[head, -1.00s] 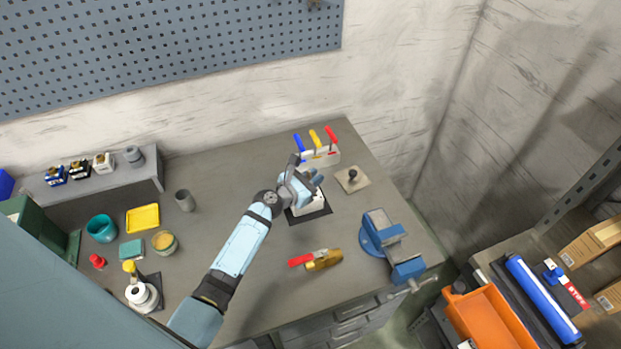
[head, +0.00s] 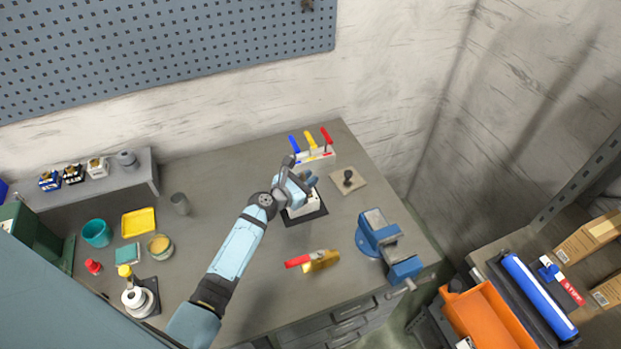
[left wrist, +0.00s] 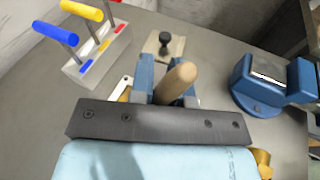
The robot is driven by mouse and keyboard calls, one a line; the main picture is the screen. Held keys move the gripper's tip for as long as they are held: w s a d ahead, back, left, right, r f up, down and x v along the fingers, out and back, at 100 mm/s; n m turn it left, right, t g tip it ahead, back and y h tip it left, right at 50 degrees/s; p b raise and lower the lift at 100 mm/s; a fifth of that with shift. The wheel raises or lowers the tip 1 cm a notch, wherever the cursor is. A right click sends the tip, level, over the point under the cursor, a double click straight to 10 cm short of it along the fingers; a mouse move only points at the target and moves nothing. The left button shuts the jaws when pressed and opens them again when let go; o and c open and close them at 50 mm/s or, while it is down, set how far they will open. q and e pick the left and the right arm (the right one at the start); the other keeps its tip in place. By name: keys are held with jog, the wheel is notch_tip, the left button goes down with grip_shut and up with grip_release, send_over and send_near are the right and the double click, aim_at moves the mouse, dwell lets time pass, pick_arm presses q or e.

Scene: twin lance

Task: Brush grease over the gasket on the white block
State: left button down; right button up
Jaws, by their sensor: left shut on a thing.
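My left gripper (head: 302,185) is over the white block (head: 304,207), which sits on a dark mat (head: 312,217). In the left wrist view my left gripper (left wrist: 167,80) is shut on a brush, whose pale wooden handle (left wrist: 177,80) sticks up between the blue fingers. The brush's bristles are hidden below the gripper. The gasket is hidden by the gripper and arm, so I cannot tell whether the bristles touch it. A round pot with yellow contents (head: 160,246), perhaps the grease, stands at the left. My right gripper is not in view.
A rack of blue, yellow and red handled tools (head: 315,156) stands behind the block. A plate with a black knob (head: 348,180) and a blue vise (head: 380,238) are to the right. A red-handled tool (head: 312,261) lies in front.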

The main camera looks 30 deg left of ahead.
pick_arm(q)
jog(key=shift+s+a, duration=0.85)
jog(key=shift+s, duration=0.1)
jog(key=shift+s+a, duration=0.1)
jog(key=shift+s+a, duration=0.35)
notch_tip(320, 180, up, 7)
dwell(0.9)
